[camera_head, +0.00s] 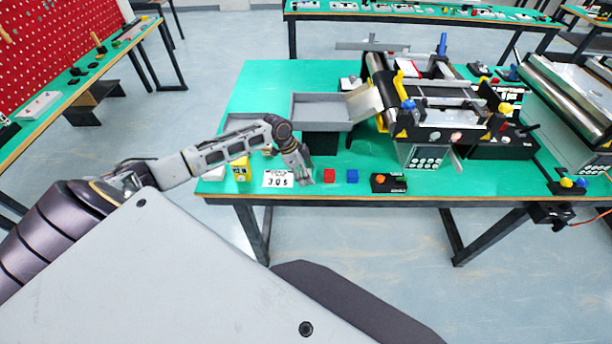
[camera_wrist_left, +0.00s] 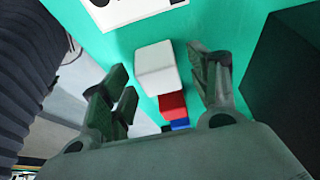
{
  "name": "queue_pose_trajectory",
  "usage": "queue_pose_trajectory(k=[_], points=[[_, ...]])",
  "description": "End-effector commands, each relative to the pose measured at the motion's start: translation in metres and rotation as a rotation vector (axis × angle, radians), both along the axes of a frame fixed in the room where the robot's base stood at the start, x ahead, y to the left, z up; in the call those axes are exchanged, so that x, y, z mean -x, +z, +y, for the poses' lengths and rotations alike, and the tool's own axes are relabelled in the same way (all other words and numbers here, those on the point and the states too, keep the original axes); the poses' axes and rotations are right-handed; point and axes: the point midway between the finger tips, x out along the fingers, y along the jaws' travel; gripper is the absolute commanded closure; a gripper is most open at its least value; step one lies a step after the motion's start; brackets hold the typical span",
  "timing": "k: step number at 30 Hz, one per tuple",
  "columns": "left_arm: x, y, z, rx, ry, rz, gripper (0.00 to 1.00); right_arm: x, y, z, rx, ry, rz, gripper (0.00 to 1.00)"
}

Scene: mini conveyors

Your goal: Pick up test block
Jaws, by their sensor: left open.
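My left gripper (camera_head: 302,168) is open over the front part of the green table. In the left wrist view, a white block (camera_wrist_left: 155,68) sits between and beyond the spread fingers of that gripper (camera_wrist_left: 163,78), with no visible grip on it. In the head view the gripper mostly hides this block. A red block (camera_head: 329,176) and a blue block (camera_head: 352,176) sit in a row to its right; both also show in the left wrist view, red (camera_wrist_left: 172,105) and blue (camera_wrist_left: 180,125). I cannot tell which is the test block. My right gripper is not in view.
A display card (camera_head: 278,179) and a yellow object (camera_head: 241,168) lie left of the gripper. A grey tray (camera_head: 318,124) stands behind it. A black button box (camera_head: 388,183) and the mini conveyor (camera_head: 435,100) are to the right. The table's front edge (camera_head: 330,198) is close.

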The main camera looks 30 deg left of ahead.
Motion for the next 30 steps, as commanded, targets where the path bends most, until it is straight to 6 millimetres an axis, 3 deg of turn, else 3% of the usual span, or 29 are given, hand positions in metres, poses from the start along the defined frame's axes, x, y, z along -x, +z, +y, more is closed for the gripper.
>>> queue_pose_trajectory(k=[16,27,30], points=[[-0.0010,-0.0025,-0.0011,0.000,0.000,-0.001,0.41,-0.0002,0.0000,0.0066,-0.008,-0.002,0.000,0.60],[-0.0009,-0.0025,-0.0012,0.000,0.000,-0.001,0.88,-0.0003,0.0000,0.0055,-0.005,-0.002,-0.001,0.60],[-0.0011,-0.0024,-0.0011,0.000,0.000,-0.001,0.89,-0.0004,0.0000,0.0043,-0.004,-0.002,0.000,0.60]])
